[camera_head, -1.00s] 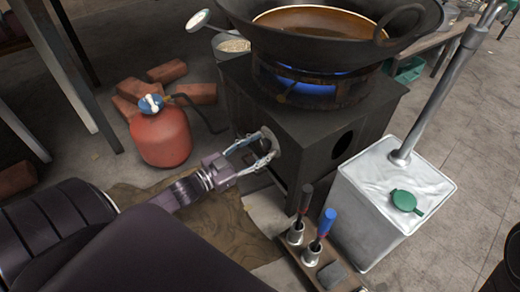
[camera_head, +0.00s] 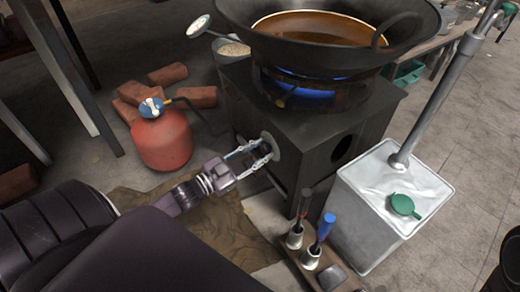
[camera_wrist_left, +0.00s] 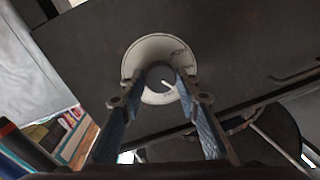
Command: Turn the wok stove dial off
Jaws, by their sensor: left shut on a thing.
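The black stove box (camera_head: 310,140) carries the wok (camera_head: 330,45), and a blue flame (camera_head: 305,97) burns under it. The round stove dial (camera_head: 271,146) is on the side of the box facing my left arm. In the left wrist view its pale plate with markings (camera_wrist_left: 150,50) and central knob with a white pointer line show between the fingers. My left gripper (camera_head: 266,149) reaches the dial, and its fingertips are shut on the knob, one on each side; it also shows in the left wrist view (camera_wrist_left: 160,79). My right gripper is not in view.
A red gas tank (camera_head: 163,140) with bricks (camera_head: 165,74) behind it stands left of the stove. A metal can with a green cap (camera_head: 390,190) stands to the right. A rack with handled tools (camera_head: 325,262) is in front of the stove.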

